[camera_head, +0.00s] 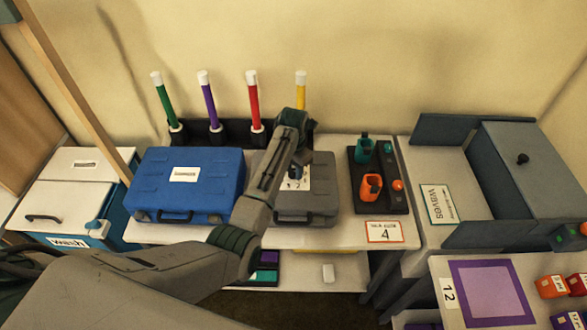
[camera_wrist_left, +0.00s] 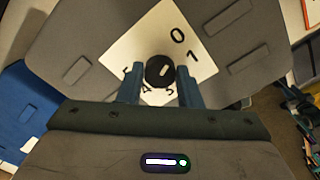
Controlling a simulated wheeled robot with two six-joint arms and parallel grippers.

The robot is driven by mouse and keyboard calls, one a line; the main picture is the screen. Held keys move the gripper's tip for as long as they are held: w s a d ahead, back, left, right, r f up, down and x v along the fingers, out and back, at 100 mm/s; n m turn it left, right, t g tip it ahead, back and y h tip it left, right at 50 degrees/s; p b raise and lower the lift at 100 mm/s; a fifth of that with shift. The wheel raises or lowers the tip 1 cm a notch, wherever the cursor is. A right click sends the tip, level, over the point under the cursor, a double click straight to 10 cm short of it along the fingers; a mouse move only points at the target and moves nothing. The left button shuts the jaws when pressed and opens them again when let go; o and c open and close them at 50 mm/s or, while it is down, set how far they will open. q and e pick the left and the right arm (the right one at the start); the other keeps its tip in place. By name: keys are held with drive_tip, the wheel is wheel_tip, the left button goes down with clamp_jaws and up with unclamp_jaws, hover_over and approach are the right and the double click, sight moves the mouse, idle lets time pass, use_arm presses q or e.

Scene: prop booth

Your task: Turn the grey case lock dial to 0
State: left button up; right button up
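The grey case (camera_head: 320,200) lies on the white table, partly hidden behind my left arm. It also fills the top of the left wrist view (camera_wrist_left: 90,40). On it is a white card (camera_wrist_left: 150,38) with black numerals; 0 and 1 show clearly, the lower ones are partly covered. The round black dial (camera_wrist_left: 160,70) sits on the card with a short pale mark on its face. My left gripper (camera_wrist_left: 159,78) is over the case, its two fingers apart on either side of the dial, with narrow gaps seeming to show. My right gripper is not in view.
A blue case (camera_head: 210,198) stands just left of the grey case. A black tray (camera_head: 385,205) with green and orange holders is to its right. Several coloured batons (camera_head: 253,100) stand upright behind. A sign marked 4 (camera_head: 384,232) is at the table's front edge.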

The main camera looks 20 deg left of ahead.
sight(294, 171)
use_arm(q)
drive_tip(key=o, duration=0.3)
drive_tip(key=shift+o, duration=0.2)
drive_tip(key=shift+r, duration=0.4)
wheel_tip(294, 171, up, 6)
drive_tip(key=b, duration=0.3)
drive_tip(key=shift+r, duration=0.25)
wheel_tip(294, 171, up, 4)
drive_tip(key=shift+f+p, duration=0.2)
drive_tip(key=shift+p, duration=0.9)
drive_tip(key=shift+f, duration=0.1)
